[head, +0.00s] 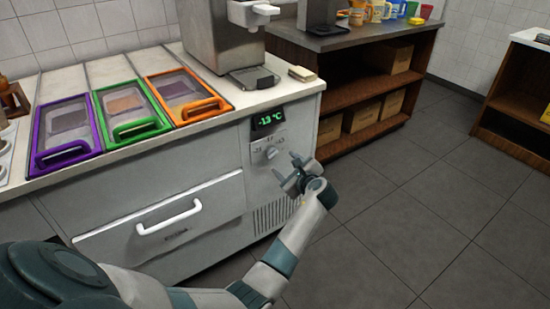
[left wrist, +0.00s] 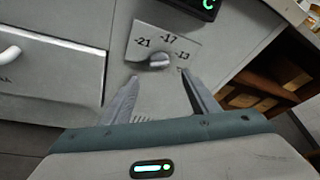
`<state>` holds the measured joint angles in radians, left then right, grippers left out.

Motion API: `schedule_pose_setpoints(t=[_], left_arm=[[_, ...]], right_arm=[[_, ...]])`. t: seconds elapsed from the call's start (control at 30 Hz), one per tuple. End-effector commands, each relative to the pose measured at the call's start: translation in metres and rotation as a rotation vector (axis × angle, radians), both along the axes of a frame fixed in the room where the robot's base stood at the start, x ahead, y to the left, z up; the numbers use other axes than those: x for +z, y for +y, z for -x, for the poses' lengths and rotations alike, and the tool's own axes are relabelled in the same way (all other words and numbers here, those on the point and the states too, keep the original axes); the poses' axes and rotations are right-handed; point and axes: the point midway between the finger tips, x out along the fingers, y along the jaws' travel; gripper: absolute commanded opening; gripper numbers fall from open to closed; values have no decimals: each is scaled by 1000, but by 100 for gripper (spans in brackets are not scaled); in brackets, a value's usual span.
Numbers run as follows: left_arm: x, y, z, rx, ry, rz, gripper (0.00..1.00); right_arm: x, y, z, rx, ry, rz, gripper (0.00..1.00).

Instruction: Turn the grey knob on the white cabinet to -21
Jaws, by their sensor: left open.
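The white cabinet (head: 175,195) has a grey knob (head: 271,153) on the right end of its front, below a green display (head: 268,121) that reads about -13 °C. In the left wrist view the knob (left wrist: 159,60) sits on a dial plate (left wrist: 163,45) marked -21, -17 and -13. Its grip bar slants toward the right, roughly to the -13 side. My left gripper (head: 287,168) is open and empty in front of the cabinet, just below and right of the knob. In the left wrist view its fingertips (left wrist: 162,78) lie either side of and below the knob, apart from it.
A drawer handle (head: 169,217) juts out left of the dial. Purple, green and orange lidded bins (head: 185,95) and a steel machine (head: 222,40) are on the countertop. A wooden shelf (head: 350,95) with boxes stands behind at right. The floor (head: 420,210) right of the cabinet is clear.

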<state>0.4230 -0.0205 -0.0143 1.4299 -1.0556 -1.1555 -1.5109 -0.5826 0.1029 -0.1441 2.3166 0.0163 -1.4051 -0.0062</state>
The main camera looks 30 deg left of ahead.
Motion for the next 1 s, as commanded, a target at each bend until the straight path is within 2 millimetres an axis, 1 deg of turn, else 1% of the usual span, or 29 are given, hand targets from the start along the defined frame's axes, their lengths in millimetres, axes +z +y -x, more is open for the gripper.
schedule_pose_setpoints(t=[0.1, 0.3, 0.5, 0.7, 1.0], left_arm=[[-8, 18, -12, 2, 0, 0, 55], [-21, 46, -31, 2, 1, 0, 55], [-30, 68, -46, 0, 0, 0, 55], [-34, 79, -53, 1, 0, 2, 55], [-34, 80, -54, 0, 0, 1, 55]], right_arm=[[-2, 5, -3, 6, -21, -13, 31], [-4, 11, -10, 10, -61, -31, 31], [-4, 18, -14, 16, -99, -52, 31], [-2, 25, -13, 23, -119, -71, 31], [0, 26, -14, 26, -125, -74, 31]])
